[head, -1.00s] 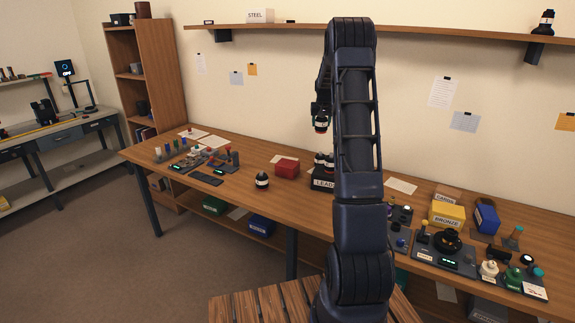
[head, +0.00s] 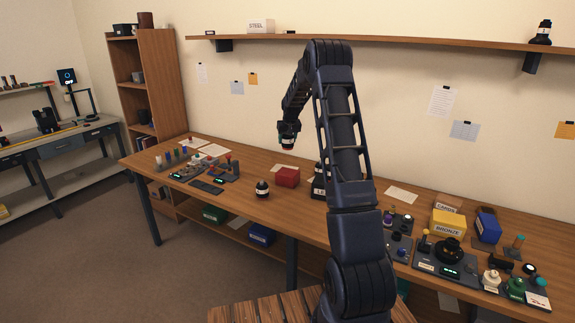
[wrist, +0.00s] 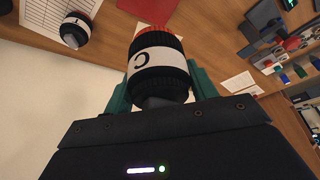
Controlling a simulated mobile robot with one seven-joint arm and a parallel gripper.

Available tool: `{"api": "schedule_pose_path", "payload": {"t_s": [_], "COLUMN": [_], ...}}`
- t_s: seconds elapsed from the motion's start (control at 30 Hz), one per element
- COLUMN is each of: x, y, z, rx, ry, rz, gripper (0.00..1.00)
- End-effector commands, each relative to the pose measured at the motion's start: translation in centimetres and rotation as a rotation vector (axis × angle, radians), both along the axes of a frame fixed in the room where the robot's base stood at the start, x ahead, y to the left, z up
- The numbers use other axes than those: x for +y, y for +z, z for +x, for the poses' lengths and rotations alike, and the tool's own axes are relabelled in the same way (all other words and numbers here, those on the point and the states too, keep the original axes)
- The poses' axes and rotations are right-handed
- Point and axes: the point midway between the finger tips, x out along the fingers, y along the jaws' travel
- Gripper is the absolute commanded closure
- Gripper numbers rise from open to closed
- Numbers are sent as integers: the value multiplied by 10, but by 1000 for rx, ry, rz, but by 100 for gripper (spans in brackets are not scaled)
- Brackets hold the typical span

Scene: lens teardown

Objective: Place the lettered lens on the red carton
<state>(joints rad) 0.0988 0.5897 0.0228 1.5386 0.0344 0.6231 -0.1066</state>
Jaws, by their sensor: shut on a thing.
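My gripper (head: 288,134) is shut on a black lens with a white band (wrist: 160,65); the band bears a dark mark like a letter C. In the wrist view its far end has a red ring, and the green fingers stand on either side of it. The red carton (head: 287,177) sits on the bench, below the gripper in the head view. The held lens is in the air, apart from the carton. Another black-and-white lens (head: 262,188) stands on the bench left of the carton.
Small tools and trays (head: 205,170) lie to the left. Yellow (head: 447,222) and blue (head: 488,226) boxes stand at the right. A wall shelf (head: 400,44) runs above.

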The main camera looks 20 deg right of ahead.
Motion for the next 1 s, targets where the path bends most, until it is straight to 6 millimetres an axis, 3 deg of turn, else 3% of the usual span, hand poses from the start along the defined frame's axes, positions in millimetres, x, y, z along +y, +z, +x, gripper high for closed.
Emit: {"api": "schedule_pose_path", "payload": {"t_s": [0.2,0.4,0.73,1.0], "x": [0,0,0,0], "y": [-46,-78,-98,-130], "z": [0,0,0,0], "rx": [1,0,0,-1], "ry": [-1,-1,-1,-1], "rz": [0,0,0,0], "gripper": [84,84,84,84]}}
